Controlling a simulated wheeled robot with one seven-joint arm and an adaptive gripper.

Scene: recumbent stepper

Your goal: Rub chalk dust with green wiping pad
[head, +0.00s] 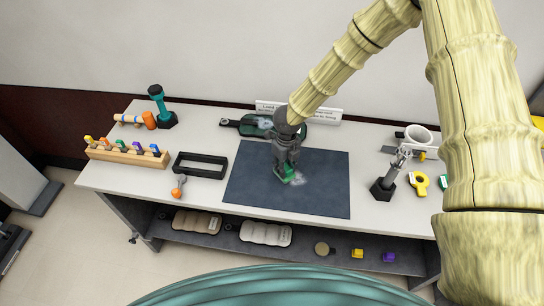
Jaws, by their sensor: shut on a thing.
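My gripper (286,160) points down over the dark mat (325,190) on the white table. It is shut on the green wiping pad (283,174), which sits at the mat's middle, partly hidden by the fingers. A pale smudge of chalk dust (299,180) shows on the mat right beside the pad. The pad appears to be at the mat's surface, but I cannot tell whether it is touching. Whether more dust lies under the pad is hidden.
Left stand a wooden rack (127,155) with coloured pegs, a black frame (201,165) and a teal tool (160,107). A dark paddle-like item (248,127) lies behind the mat.

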